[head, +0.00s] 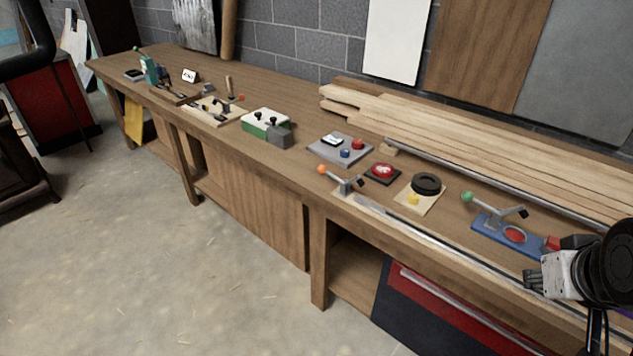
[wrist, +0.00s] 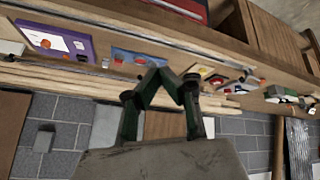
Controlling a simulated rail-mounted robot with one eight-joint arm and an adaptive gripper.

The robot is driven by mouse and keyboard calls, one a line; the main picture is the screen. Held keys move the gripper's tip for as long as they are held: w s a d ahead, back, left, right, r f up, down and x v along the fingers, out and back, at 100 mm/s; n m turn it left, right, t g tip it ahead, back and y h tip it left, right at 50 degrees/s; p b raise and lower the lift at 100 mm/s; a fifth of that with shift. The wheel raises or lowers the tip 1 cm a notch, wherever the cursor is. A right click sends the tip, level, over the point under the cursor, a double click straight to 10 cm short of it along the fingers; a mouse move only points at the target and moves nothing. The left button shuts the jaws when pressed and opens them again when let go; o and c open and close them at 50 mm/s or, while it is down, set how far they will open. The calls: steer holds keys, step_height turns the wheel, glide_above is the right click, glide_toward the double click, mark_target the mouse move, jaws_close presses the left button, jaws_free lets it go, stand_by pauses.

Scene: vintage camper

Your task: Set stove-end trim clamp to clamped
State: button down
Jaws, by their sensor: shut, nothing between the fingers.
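A small metal toggle clamp (head: 345,184) with an orange knob sits at the bench's front edge, at the left end of a long metal trim strip (head: 440,237). Another toggle clamp (head: 493,213) with a green knob stands on a blue plate (head: 484,232). No readable label shows which is the stove-end clamp. My gripper (head: 533,281) is at the lower right, well right of the orange-knobbed clamp. In the wrist view my gripper's fingers (wrist: 168,75) meet, shut and empty.
On the workbench are a black ring on a light board (head: 424,191), a red button (head: 382,172), a grey button panel (head: 340,149) and stacked planks (head: 480,167) at the back. A purple board (wrist: 57,40) shows in the wrist view. Open floor lies in front.

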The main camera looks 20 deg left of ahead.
steer(key=w+a+f+n+t+h+b, duration=0.15)
steer(key=w+a+n+b, duration=0.25)
steer(key=w, duration=0.4)
steer(key=w+a+f+n+h+b, duration=0.1)
steer(key=w+a+f+n+b, duration=0.1)
steer(key=w+a+n+b, duration=0.45)
steer(key=w+a+f+n+h+b, duration=0.1)
steer(key=w+n+h, duration=0.1)
steer(key=w, duration=0.7)
steer(key=w+a+f+n+t+b, duration=0.1)
steer(key=w+a+f+n+b, duration=0.15)
steer(key=a, duration=0.25)
steer(key=w+a+f+n+t+h+b, duration=0.1)
steer(key=w+a+f+n+b, duration=0.1)
steer(key=w+a, duration=0.25)
steer(key=w+a+f+n+t+b, duration=0.1)
steer(key=w+a+f+n+b, duration=0.1)
steer(key=a, duration=0.4)
steer(key=n+t+b, duration=0.6)
steer(key=n+b, duration=0.2)
steer(key=n, duration=0.2)
glide_toward(316, 185)
steer(key=r, duration=0.2)
steer(key=shift+a+h, duration=0.15)
steer(key=shift+h, duration=0.2)
